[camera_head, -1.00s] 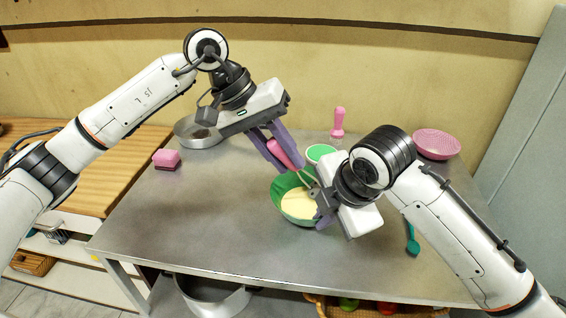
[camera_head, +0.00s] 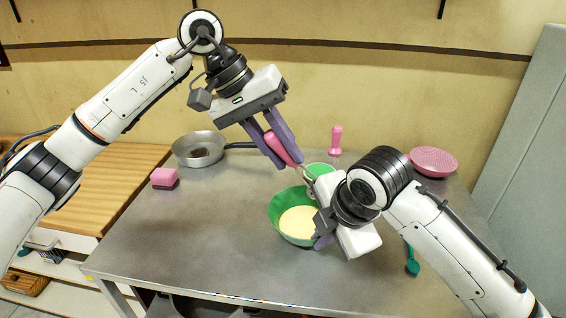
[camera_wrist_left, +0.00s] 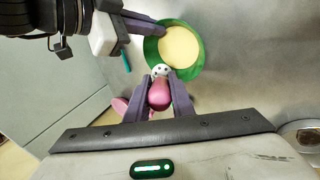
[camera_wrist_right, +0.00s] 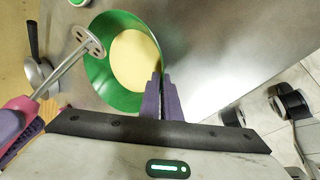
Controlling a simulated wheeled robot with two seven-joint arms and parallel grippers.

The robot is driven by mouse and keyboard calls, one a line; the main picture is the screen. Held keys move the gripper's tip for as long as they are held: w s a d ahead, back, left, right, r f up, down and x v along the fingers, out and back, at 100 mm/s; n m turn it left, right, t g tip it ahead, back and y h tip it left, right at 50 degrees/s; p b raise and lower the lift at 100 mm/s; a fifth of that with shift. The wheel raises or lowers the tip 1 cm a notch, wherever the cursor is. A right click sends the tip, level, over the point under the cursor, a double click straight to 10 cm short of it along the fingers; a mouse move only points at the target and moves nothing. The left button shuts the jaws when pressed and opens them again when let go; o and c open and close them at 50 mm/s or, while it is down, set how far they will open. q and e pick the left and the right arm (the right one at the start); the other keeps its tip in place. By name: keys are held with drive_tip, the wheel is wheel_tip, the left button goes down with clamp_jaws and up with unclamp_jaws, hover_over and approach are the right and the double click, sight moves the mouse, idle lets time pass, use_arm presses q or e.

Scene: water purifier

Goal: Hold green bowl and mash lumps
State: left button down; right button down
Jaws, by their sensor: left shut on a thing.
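The green bowl (camera_head: 278,212) stands on the metal table with smooth cream-coloured contents (camera_head: 298,222); no lumps can be made out. My right gripper (camera_wrist_right: 162,98) is shut on the bowl's near rim; its fingers are mostly hidden behind the arm in the head view. My left gripper (camera_head: 283,150) is shut on the pink handle of a masher (camera_wrist_left: 160,96). The masher's perforated metal head (camera_wrist_right: 88,42) is raised over the bowl's rim, apart from the cream, and also shows in the left wrist view (camera_wrist_left: 161,70).
A small green-topped container (camera_head: 318,170) stands behind the bowl. A pink upright tool (camera_head: 336,140) and a pink basket (camera_head: 433,160) stand farther back. A pan (camera_head: 198,150), a pink sponge (camera_head: 164,176) and a teal spoon (camera_head: 412,266) lie around. The table's left front is clear.

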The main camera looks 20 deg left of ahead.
use_arm(q)
drive_tip(key=shift+r, duration=0.3)
drive_tip(key=shift+r, duration=1.5)
use_arm(e)
drive_tip(key=c, duration=1.9)
unclamp_jaws()
drive_tip(key=v, duration=1.2)
